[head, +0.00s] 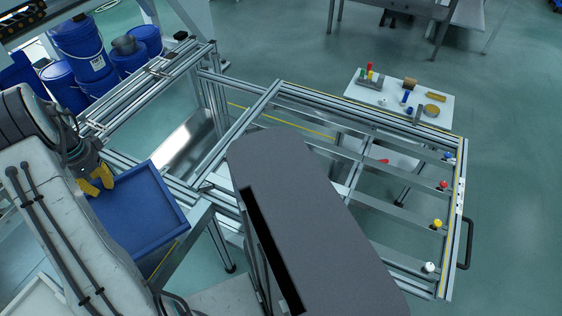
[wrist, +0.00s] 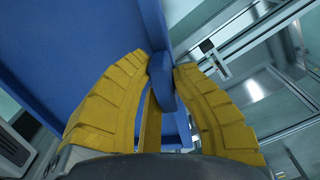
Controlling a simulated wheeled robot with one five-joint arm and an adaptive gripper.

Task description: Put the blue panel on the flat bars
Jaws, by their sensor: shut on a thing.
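The blue panel (head: 138,217) is at the left of the head view, tilted, beside the metal frame. My gripper (head: 97,181) is at its upper left edge, with yellow fingers. In the wrist view my gripper (wrist: 163,65) is shut on a narrow blue piece at the edge of the blue panel (wrist: 85,40). The flat bars (head: 405,163) run across the right part of the metal frame. A large grey shape in front hides the middle of the frame and parts of the bars.
The aluminium frame (head: 258,108) has open gaps with the floor below. Small coloured knobs, one of them yellow (head: 436,224), stand along its right side. A white table (head: 398,97) with small parts is behind. Blue drums (head: 78,46) stand at the upper left.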

